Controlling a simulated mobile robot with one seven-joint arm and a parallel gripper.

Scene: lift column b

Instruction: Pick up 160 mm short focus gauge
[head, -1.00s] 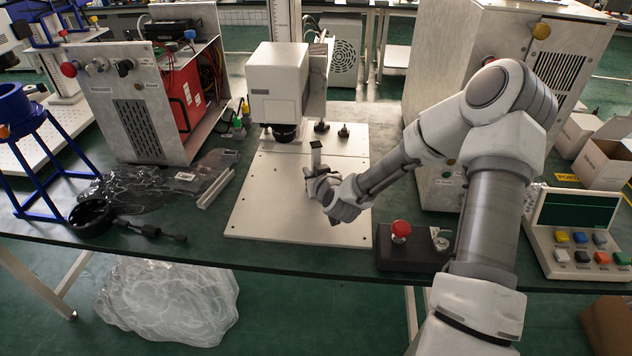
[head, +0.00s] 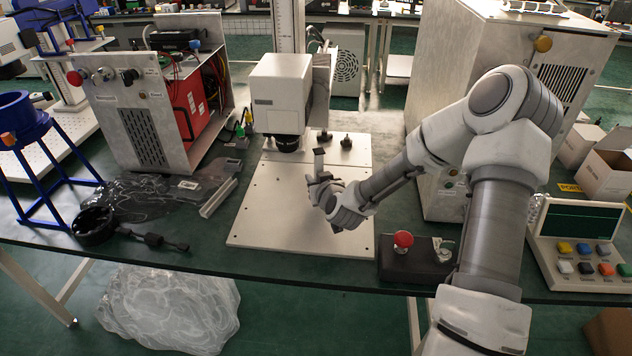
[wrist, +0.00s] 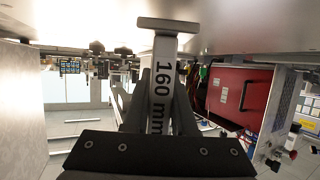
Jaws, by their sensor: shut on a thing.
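My gripper, also in the wrist view (wrist: 160,115), is shut on the gauge, with a finger on either side of the bar. The gauge's lower part is hidden by the gripper. I cannot tell how far it is above the plate.
A white marking head (head: 283,95) on a column is behind the gauge. A black box with a red button (head: 403,239) is at right, near the table's front edge. A black ring tool (head: 95,225) and clear plastic sheet (head: 150,195) lie at left. A large metal cabinet (head: 480,70) stands right.

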